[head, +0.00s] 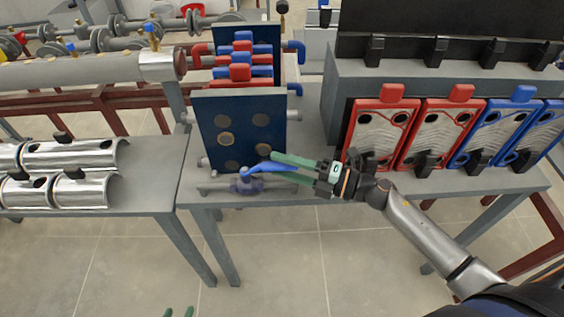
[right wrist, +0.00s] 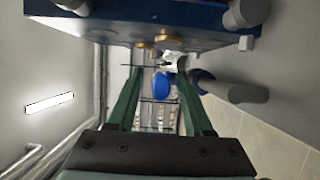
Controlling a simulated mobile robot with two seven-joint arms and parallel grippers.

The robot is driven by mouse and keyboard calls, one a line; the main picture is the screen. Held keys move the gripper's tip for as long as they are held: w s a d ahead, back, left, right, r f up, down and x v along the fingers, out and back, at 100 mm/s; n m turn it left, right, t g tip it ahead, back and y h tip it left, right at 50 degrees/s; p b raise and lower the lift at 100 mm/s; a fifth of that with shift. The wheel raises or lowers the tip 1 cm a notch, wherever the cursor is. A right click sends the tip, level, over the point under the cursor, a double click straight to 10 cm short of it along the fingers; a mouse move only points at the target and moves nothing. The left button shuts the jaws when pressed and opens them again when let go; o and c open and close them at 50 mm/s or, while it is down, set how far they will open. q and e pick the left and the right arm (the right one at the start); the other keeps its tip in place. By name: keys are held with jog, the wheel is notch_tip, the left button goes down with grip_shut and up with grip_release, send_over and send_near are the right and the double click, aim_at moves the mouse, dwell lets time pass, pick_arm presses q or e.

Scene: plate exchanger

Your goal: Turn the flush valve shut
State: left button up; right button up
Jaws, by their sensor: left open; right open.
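The flush valve (head: 246,186) sits low at the front of the plate exchanger, on the grey bench. Its blue lever (head: 262,168) points right, toward my right gripper. My right gripper (head: 272,165) has green fingers, open, one above and one below the lever in the head view. In the right wrist view the blue lever end (right wrist: 161,86) shows between the two open fingers (right wrist: 160,76); contact cannot be told.
The dark blue end plate (head: 240,110) of the exchanger stands just behind the valve. Red and blue plates (head: 434,135) lean in a rack at the right. Silver pipe shells (head: 70,153) lie on the left bench. The floor in front is clear.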

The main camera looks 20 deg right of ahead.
jog(key=shift+w+a, duration=0.15)
jog(key=shift+a, duration=0.05)
grip_shut()
dwell(0.3)
dwell(1.1)
